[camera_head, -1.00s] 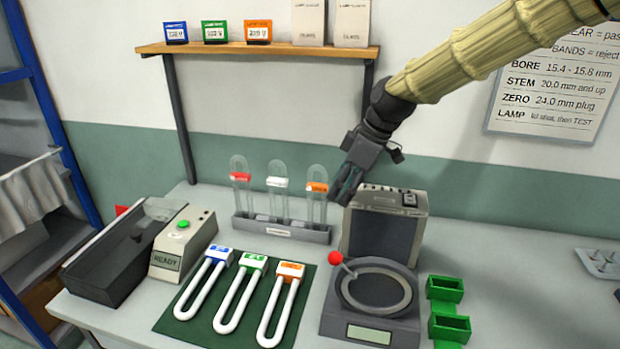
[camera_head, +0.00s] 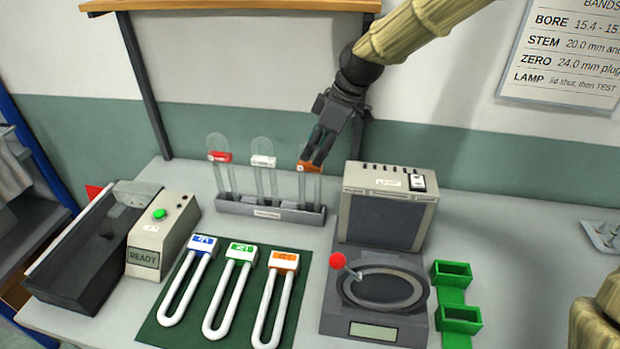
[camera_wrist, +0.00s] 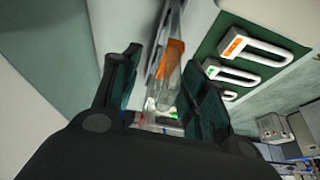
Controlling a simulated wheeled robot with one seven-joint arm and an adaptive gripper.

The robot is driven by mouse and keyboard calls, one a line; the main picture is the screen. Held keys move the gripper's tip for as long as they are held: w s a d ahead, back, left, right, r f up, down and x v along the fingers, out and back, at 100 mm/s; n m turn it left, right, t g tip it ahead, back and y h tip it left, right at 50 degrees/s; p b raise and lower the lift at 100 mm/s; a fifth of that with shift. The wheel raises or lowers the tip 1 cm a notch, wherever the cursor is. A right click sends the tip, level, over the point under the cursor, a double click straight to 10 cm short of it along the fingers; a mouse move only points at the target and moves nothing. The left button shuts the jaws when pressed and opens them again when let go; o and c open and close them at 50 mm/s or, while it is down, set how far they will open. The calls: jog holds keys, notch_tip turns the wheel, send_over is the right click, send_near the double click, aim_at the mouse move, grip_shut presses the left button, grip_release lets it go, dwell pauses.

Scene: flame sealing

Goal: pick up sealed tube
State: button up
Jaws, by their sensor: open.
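Three clear glass tubes stand upright in a grey rack (camera_head: 268,213) at the back of the table. They carry a red band (camera_head: 219,157), a white band (camera_head: 263,161) and an orange band (camera_head: 310,167). My gripper (camera_head: 316,155) is open at the upper part of the orange-banded tube (camera_head: 311,190) and partly covers its top in the head view. In the wrist view the orange-banded tube (camera_wrist: 172,62) shows between the two spread fingers. I cannot tell whether either finger touches it, or whether the tube is sealed.
Three white U-shaped tubes with blue, green and orange tags lie on a green mat (camera_head: 178,318). A grey box (camera_head: 385,215) stands right of the rack, behind a round device with a red-knobbed lever (camera_head: 337,261). A READY box (camera_head: 160,235), black tray (camera_head: 75,270) and green bins (camera_head: 458,318) flank them.

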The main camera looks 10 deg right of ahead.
aim_at(310, 163)
jog(key=shift+s+a+f, duration=0.1)
jog(key=shift+s+f, duration=0.1)
jog(key=shift+s, duration=0.15)
jog(key=shift+s+p+x, duration=0.2)
jog(key=shift+p+x, duration=0.8)
jog(key=shift+x, duration=1.35)
jog(key=shift+c, duration=0.2)
grip_shut()
